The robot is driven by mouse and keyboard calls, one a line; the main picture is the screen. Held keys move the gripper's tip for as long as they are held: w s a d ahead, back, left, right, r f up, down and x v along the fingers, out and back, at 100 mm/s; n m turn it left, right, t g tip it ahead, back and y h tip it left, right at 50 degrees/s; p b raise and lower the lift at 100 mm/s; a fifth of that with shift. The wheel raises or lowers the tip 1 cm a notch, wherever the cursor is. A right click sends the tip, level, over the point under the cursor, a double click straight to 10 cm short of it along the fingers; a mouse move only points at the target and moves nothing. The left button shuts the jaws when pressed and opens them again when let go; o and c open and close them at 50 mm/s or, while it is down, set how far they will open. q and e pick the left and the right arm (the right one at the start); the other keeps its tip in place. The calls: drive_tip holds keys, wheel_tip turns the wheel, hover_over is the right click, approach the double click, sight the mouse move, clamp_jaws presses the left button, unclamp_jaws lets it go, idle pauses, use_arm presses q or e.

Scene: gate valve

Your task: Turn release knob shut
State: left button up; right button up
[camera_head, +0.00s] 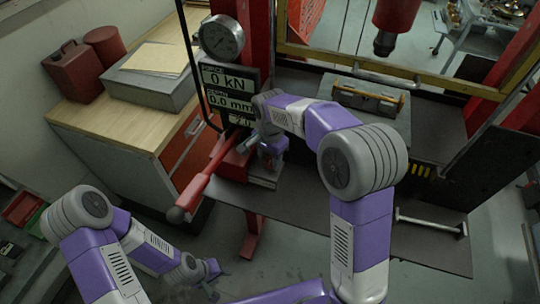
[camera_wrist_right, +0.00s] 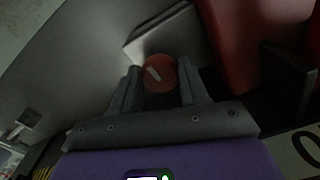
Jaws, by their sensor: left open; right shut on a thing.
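The release knob (camera_wrist_right: 158,74) is a round red knob with a pale bar mark across its face, seen in the right wrist view. My right gripper (camera_wrist_right: 161,82) has one finger on each side of it and is shut on it. The pale bar lies slanted in the picture. In the head view my right gripper (camera_head: 270,160) is beside the press's red pump, below the display, and it hides the knob. My left gripper (camera_head: 211,272) is low at the left, away from the press, pointing at the floor; its fingers are small and dark.
A red lever (camera_head: 208,172) with a dark grip slants out left of my right gripper. A wooden bench (camera_head: 110,140) stands left.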

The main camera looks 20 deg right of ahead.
sight(270, 160)
drive_tip(key=shift+m, duration=0.6)
drive_tip(key=o, duration=1.1)
drive_tip(key=shift+c, duration=0.2)
drive_tip(key=shift+r, duration=0.1)
wheel_tip(270, 160, up, 7)
drive_tip(key=shift+r+p, duration=0.2)
drive_tip(key=shift+p, duration=0.5)
